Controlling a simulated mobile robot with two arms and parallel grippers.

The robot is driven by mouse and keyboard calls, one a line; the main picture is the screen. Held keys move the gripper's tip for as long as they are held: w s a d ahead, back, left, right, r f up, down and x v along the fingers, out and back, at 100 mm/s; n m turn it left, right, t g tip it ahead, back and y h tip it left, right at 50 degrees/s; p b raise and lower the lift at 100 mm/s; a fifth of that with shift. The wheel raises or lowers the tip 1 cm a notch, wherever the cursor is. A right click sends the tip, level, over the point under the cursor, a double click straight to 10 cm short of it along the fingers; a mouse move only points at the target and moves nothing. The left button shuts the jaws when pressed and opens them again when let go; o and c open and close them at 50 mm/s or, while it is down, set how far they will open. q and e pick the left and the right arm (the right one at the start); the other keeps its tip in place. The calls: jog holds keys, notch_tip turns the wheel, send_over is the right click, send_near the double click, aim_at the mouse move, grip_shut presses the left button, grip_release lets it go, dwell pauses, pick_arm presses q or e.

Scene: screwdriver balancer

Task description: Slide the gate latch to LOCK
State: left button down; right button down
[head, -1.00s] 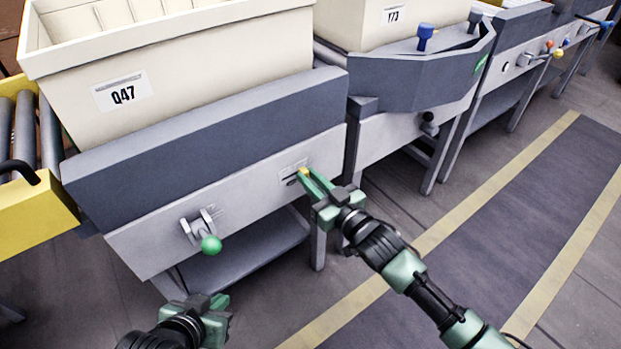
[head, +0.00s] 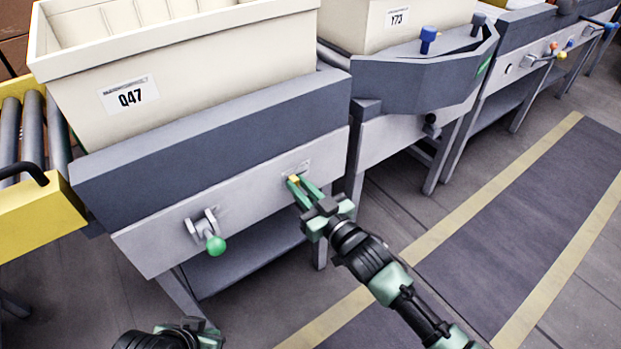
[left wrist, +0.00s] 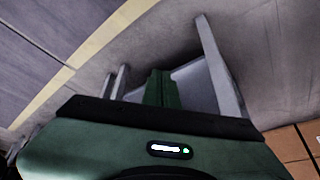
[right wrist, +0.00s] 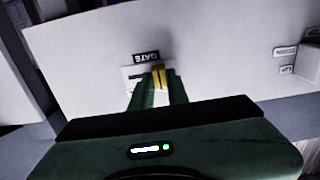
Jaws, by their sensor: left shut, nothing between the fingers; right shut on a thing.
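The gate latch has a small yellow knob (head: 294,179) on the pale front panel (head: 250,200) of the station with the Q47 bin. My right gripper (head: 299,184) is shut on this knob. In the right wrist view the yellow knob (right wrist: 159,76) sits between the fingertips, beside a slot in a plate, with an upside-down GATE label (right wrist: 146,57). I cannot read any LOCK mark. My left gripper (left wrist: 162,88) is shut and empty in the left wrist view, apart from the panel; only part of its body shows at the bottom of the head view.
A lever with a green ball (head: 215,245) sticks out of the same panel, left of the latch. The Q47 bin (head: 180,105) stands above. A yellow roller frame (head: 45,215) is at the left. The Y73 station (head: 410,80) is at the right, with open floor in front.

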pick_arm(q)
jog(key=shift+s+a+f+g, duration=0.15)
jog(key=shift+s+g, duration=0.15)
jog(key=shift+s, duration=0.3)
jog(key=shift+s+a+f+g, duration=0.15)
jog(key=shift+s+g, duration=0.15)
jog(key=shift+s, duration=0.3)
pick_arm(e)
jog(key=shift+s+a+f, duration=0.1)
jog(key=shift+s+a, duration=0.3)
jog(key=shift+a, duration=0.1)
jog(key=c, duration=1.4)
grip_release()
jog(key=shift+a, duration=0.1)
jog(key=shift+o, duration=0.2)
